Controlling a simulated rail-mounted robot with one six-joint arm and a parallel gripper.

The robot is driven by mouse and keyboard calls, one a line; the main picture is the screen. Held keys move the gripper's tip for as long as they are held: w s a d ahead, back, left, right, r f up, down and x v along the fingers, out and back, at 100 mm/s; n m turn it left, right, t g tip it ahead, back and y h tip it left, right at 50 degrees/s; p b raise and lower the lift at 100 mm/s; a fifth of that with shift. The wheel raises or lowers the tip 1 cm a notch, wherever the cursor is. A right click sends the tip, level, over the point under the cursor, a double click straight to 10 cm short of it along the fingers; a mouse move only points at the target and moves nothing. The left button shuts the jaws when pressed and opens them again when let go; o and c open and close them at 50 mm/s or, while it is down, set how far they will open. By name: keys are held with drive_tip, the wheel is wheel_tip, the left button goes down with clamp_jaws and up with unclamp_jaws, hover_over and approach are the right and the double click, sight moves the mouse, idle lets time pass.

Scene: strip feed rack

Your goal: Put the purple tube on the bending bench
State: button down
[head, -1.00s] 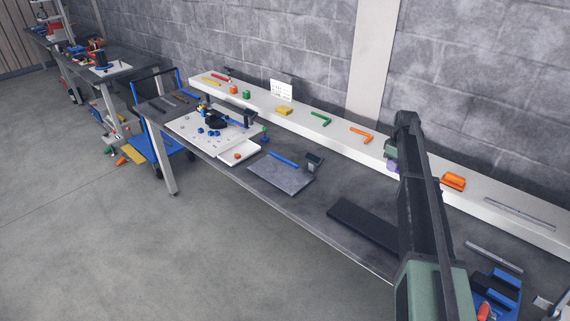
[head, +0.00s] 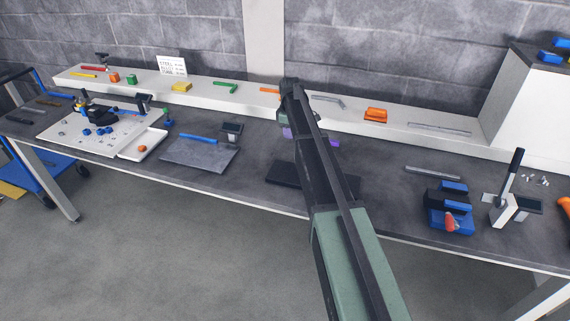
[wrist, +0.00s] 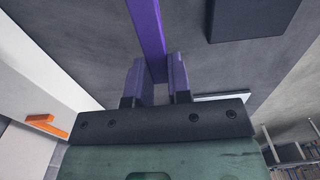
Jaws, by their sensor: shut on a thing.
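The purple tube (wrist: 147,35) is straight and held between the two fingers of my gripper (wrist: 158,82) in the wrist view. It extends away from the fingers past the top of that picture. In the head view, bits of the purple tube (head: 333,142) show on both sides of my arm, over the worktable near a black mat; my fingers are hidden there. A white holed board (head: 62,131) with a black device and blue blocks lies at the left of the table. I cannot tell for sure whether this is the bending bench.
A long white shelf (head: 405,123) runs along the back with coloured pieces on it. A grey plate (head: 199,155) with a blue bar and the black mat (head: 283,174) lie on the table. A blue vise-like fixture (head: 450,215) and a lever tool (head: 508,205) stand at right.

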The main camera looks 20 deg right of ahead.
sight(289, 154)
wheel_tip(289, 154, down, 9)
drive_tip(key=b, duration=0.6)
drive_tip(key=shift+r, duration=0.5)
drive_tip(key=shift+f, duration=0.3)
drive_tip(key=c, duration=1.1)
unclamp_jaws()
drive_tip(key=shift+r, duration=0.1)
drive_tip(key=shift+o, duration=0.2)
